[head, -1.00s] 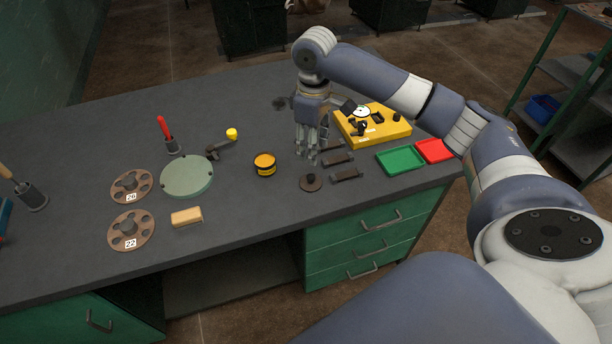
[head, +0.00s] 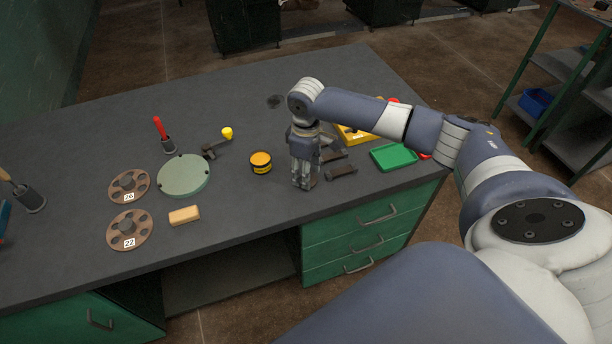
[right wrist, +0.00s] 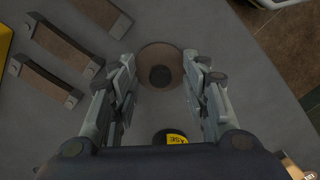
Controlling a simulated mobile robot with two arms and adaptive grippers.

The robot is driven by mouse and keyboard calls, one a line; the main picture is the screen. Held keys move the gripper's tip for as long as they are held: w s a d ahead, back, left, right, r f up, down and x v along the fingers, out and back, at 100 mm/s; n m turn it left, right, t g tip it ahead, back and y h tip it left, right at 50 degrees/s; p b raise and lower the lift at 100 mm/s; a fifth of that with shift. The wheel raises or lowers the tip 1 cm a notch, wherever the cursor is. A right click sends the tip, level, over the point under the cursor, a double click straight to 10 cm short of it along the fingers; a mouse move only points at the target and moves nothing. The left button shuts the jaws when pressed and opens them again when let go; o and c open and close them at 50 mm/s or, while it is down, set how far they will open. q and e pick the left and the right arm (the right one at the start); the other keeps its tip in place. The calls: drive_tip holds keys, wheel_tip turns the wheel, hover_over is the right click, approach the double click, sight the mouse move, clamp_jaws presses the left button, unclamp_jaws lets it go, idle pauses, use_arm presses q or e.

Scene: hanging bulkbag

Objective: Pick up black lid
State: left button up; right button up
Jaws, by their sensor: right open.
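The lid is a dark brownish round disc with a black knob; in the right wrist view the lid (right wrist: 160,57) lies on the bench between my fingertips. In the head view my right gripper (head: 305,184) hides it. My right gripper (right wrist: 161,72) is open and points down, with one finger on either side of the knob. I cannot tell whether the fingers touch the disc. My left gripper is not in view.
A yellow case (head: 357,134) is partly behind my arm. The bench's front edge is near.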

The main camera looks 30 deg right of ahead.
drive_tip(key=c, duration=1)
drive_tip(key=shift+r, duration=0.2)
